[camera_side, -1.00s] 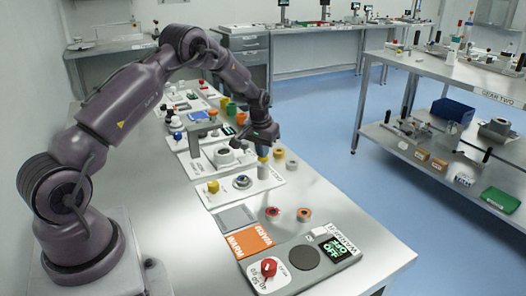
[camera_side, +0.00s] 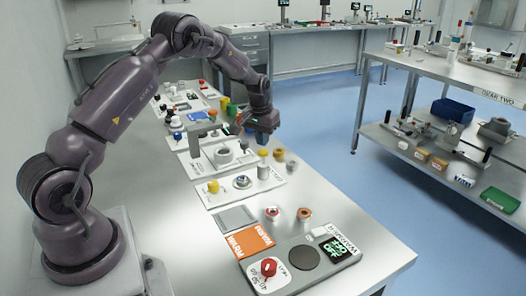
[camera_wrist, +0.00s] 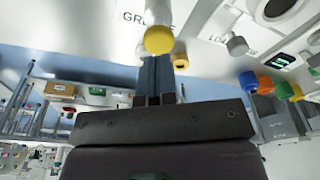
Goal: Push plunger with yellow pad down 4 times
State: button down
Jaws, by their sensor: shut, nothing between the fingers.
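The plunger with the yellow pad (camera_side: 263,152) stands upright at the right edge of the white panel in the side view. Its yellow pad (camera_wrist: 158,40) is just past my fingertips in the wrist view, with a pale shaft behind it. My gripper (camera_side: 264,140) is shut and empty, pointing down just above the pad. In the wrist view my gripper (camera_wrist: 156,62) has its fingers together, their tips close to the pad's edge. I cannot tell whether they touch it.
A grey-capped post (camera_wrist: 237,45) stands beside the plunger in the wrist view. A separate yellow knob (camera_side: 213,187) and a round grey part (camera_side: 223,155) sit on the nearby panels.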

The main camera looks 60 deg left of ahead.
aim_at(263, 151)
jog(key=shift+f, duration=0.1)
dwell(0.3)
jog(key=shift+f, duration=2.05)
jog(key=shift+r, duration=2.15)
jog(key=shift+f, duration=0.15)
